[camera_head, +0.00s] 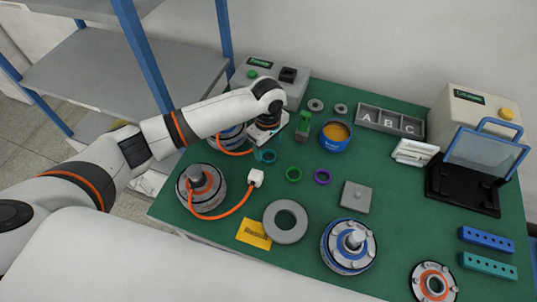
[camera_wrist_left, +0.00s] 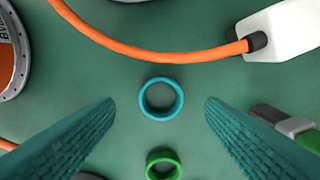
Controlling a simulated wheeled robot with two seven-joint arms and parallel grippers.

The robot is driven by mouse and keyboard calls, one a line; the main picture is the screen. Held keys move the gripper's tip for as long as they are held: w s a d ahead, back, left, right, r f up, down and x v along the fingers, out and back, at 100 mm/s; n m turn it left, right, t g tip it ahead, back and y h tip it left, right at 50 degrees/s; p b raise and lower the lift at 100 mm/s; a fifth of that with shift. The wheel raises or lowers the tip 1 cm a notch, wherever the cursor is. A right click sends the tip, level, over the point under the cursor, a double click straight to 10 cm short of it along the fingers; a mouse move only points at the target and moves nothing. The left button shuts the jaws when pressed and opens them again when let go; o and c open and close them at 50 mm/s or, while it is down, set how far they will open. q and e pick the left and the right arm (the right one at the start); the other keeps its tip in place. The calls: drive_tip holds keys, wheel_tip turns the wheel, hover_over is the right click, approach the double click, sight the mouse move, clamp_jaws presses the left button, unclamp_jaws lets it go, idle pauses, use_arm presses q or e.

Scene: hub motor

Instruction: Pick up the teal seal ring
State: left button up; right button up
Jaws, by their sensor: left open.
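The teal seal ring (camera_head: 268,161) lies flat on the green mat, just below my left gripper (camera_head: 262,146) in the head view. In the left wrist view the teal ring (camera_wrist_left: 141,99) shows whole, midway between the two ridged teal fingers (camera_wrist_left: 160,110). The fingers are spread wide on either side of it, and it looks untouched. My left gripper is open and empty, pointing down over the mat. My right gripper is not in view.
A green ring (camera_wrist_left: 163,152) lies near the teal one, with a purple ring (camera_head: 323,183) farther right. The orange cable (camera_wrist_left: 150,38) and its white plug (camera_wrist_left: 285,32) lie close by. A green-and-grey part (camera_head: 303,124) stands near the gripper.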

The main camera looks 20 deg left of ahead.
sight(269, 158)
use_arm(q)
wheel_tip(269, 158, down, 3)
drive_tip(key=shift+f, duration=0.15)
drive_tip(key=shift+d, duration=0.1)
drive_tip(key=shift+c, duration=0.2)
drive_tip(key=c, duration=1.2)
